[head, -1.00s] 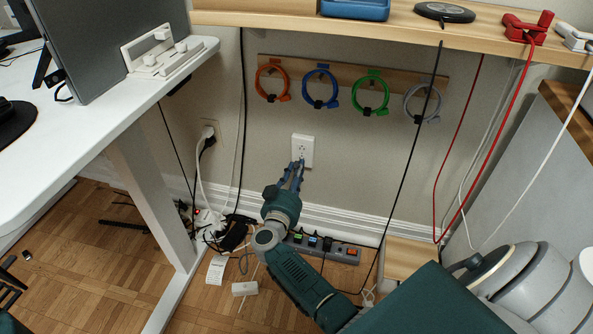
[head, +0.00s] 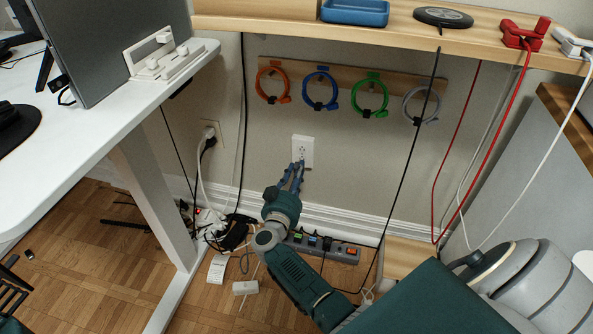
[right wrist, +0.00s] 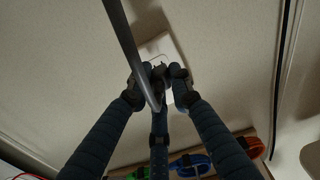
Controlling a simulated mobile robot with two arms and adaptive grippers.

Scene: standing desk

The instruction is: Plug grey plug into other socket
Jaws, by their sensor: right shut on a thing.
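A white wall socket (head: 303,148) is on the wall under the wooden shelf. It also shows as a pale plate in the right wrist view (right wrist: 180,58). My right gripper (head: 298,165) is at the socket's lower part, its blue fingers pointing at the wall. In the right wrist view, its fingertips (right wrist: 156,84) close around a small dark grey plug (right wrist: 159,72) in front of the plate. The fingers hide most of the plug, so I cannot tell how deep it sits. Another wall socket (head: 209,130) at the left holds plugs. My left gripper is out of view.
A grey power strip (head: 322,246) lies on the floor below. A cable rack (head: 340,76) with coloured coils is above the socket. A white desk (head: 95,130) stands at the left. A black cable (head: 405,165) hangs to the right; the wall between is clear.

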